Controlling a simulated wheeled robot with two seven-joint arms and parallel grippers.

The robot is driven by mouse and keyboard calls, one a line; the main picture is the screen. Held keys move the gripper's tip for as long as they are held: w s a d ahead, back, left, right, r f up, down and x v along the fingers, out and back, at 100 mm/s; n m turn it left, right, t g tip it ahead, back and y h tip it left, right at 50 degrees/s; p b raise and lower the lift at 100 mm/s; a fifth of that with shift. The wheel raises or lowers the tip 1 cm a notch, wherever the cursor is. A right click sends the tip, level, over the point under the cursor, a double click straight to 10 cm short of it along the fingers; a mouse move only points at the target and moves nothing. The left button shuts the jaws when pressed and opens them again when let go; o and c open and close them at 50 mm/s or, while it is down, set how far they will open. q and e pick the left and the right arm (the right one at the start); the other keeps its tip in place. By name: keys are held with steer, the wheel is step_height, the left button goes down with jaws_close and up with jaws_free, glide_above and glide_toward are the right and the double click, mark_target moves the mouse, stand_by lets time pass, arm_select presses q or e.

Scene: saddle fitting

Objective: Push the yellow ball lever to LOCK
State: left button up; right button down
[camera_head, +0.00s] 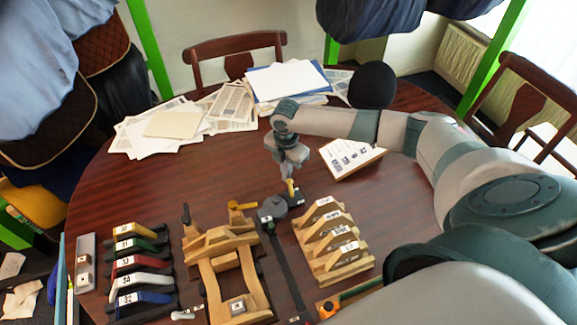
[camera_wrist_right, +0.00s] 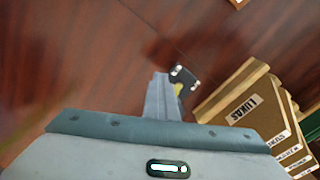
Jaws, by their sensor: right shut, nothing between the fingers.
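A small yellow lever part (camera_head: 291,188) stands beside a dark grey round piece (camera_head: 272,207), right of the wooden saddle frame. My right gripper (camera_head: 288,174) is shut and empty, pointing down right at the yellow part. In the right wrist view, the closed fingers (camera_wrist_right: 162,98) partly cover the yellow part (camera_wrist_right: 178,90), next to a small black-and-white tag (camera_wrist_right: 184,76). I cannot tell whether they touch. The LOCK mark is not readable. My left gripper is not in view.
A wooden rack of labelled plates (camera_head: 335,245) stands close right of the gripper. A rack of coloured plates (camera_head: 138,262) is at left. A printed card (camera_head: 350,158) and papers (camera_head: 190,125) lie farther back. The table middle (camera_head: 200,175) is clear.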

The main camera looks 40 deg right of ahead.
mark_target(291, 183)
steer(key=shift+s+a+p, duration=0.15)
steer(key=shift+s+p, duration=0.45)
steer(key=shift+s, duration=0.2)
steer(key=shift+s+a+p, duration=0.15)
steer(key=shift+s+p, duration=0.45)
steer(key=shift+s, duration=0.2)
steer(key=shift+w, duration=0.3)
steer(key=shift+w+d, duration=0.1)
steer(key=shift+w, duration=0.15)
steer(key=shift+r, duration=0.1)
step_height(291, 183, up, 5)
steer(key=p, duration=0.5)
steer(key=shift+r+p, duration=0.65)
steer(key=shift+r, duration=0.25)
steer(key=shift+f, duration=0.1)
